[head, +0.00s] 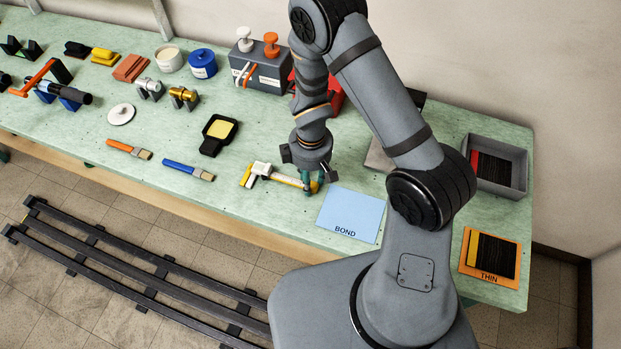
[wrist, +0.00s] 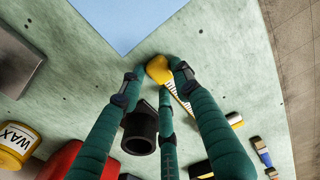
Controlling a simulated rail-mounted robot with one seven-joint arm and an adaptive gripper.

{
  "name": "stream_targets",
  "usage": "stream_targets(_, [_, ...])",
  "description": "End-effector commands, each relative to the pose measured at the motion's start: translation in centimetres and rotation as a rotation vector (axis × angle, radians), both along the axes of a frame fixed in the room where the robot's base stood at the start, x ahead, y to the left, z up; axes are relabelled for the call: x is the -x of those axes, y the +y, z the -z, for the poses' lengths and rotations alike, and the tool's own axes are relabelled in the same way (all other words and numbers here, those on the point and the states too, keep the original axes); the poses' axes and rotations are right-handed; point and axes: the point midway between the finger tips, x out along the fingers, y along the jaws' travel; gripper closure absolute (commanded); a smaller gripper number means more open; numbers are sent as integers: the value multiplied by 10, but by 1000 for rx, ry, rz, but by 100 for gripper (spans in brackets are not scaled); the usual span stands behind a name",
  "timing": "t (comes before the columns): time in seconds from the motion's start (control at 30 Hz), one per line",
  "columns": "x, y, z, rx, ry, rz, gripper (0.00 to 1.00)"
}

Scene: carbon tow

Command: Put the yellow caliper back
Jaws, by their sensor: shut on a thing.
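The yellow caliper (head: 285,179) has a white jaw end at the left and a yellow end at the right, near the table's front edge. My gripper (head: 308,187) points down with its teal fingers around the caliper's right end. In the wrist view, my gripper (wrist: 158,78) has its fingers shut around the yellow end (wrist: 158,69), and the scaled beam runs off to the lower right, partly behind a finger. The caliper lies low over the green table; I cannot tell whether it touches the surface.
A blue BOND mat (head: 350,215) lies just right of the caliper. A grey slotted box (head: 265,78) stands at the back beside a red block (head: 330,97). A blue-handled brush (head: 188,170) and a black-framed yellow pad (head: 219,130) lie to the left. A grey tray (head: 513,160) stands right.

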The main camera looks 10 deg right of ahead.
Motion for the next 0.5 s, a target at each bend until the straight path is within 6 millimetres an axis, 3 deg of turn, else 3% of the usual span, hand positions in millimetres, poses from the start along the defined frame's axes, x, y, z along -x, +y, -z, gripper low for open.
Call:
stream_targets(0.03, [0,0,3,0,0,1,100])
stream_targets(0.07, [0,0,2,0,0,1,67])
stream_targets(0.37, [0,0,1,0,0,0,50])
stream_targets(0.5, [0,0,1,0,0,0,49])
